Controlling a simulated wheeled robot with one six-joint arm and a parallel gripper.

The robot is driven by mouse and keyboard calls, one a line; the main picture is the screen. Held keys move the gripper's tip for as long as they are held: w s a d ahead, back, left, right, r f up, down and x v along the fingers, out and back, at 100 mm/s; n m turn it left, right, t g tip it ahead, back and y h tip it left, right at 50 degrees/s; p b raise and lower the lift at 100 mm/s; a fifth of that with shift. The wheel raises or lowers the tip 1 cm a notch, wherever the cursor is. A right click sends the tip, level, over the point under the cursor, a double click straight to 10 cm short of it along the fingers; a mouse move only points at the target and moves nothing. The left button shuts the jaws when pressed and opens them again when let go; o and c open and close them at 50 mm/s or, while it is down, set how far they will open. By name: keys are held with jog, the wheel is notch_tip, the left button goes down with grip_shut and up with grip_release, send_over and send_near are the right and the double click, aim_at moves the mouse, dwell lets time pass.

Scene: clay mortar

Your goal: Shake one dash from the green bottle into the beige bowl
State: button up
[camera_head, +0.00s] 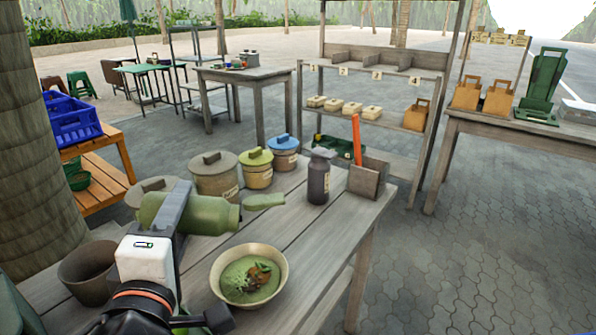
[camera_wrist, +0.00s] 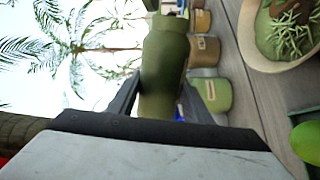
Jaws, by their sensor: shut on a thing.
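The green bottle (camera_head: 208,216) lies about level in my gripper (camera_head: 180,212), its narrower end pointing right in the head view. In the wrist view the bottle (camera_wrist: 165,62) stands between the two fingers of my gripper (camera_wrist: 160,104), which is shut on its body. The beige bowl (camera_head: 283,274) sits on the wooden table, holding green soup with a leafy and brown topping. In the head view the bottle appears behind and left of the bowl; I cannot tell its exact height above it. The bowl's rim (camera_wrist: 258,60) also shows at the wrist view's upper right.
Lidded jars in grey (camera_head: 217,178), yellow (camera_head: 257,172) and blue (camera_head: 285,155) stand behind the bottle. A dark bottle (camera_head: 319,180) and a wooden holder (camera_head: 367,180) stand further right. A brown pot (camera_head: 86,277) is at left. Table right of the bowl is clear.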

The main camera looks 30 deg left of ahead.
aim_at(223, 203)
jog(key=shift+s+a+f+n, duration=0.1)
jog(key=shift+a+f+n, duration=0.05)
jog(key=shift+f+n, duration=0.9)
jog(key=shift+n, duration=0.65)
jog(key=n, duration=0.1)
jog(key=w+d+n, duration=0.1)
jog(key=n, duration=0.1)
jog(key=d+n, duration=0.1)
jog(key=n, duration=0.1)
jog(key=shift+w+d+r, duration=0.15)
jog(key=shift+w+r, duration=0.15)
jog(key=shift+w, duration=0.05)
jog(key=d+r+n, duration=0.1)
jog(key=r+n, duration=0.1)
jog(key=w+d+r+n, duration=0.1)
jog(key=r+n, duration=0.1)
jog(key=w+d+r+n, duration=0.1)
jog(key=r, duration=0.1)
jog(key=shift+w+d+r+n, duration=0.15)
jog(key=shift+w+r+n, duration=0.1)
jog(key=shift+n, duration=0.15)
jog(key=shift+w+d+r+n, duration=0.25)
jog(key=shift+d+r+n, duration=0.1)
jog(key=shift+r+n, duration=0.55)
jog(key=shift+w+d+r+n, duration=0.3)
jog(key=shift+r+n, duration=0.35)
jog(key=shift+n, duration=0.4)
jog(key=shift+w+d+r+n, duration=0.2)
jog(key=shift+d+r+n, duration=0.15)
jog(key=shift+r+n, duration=0.55)
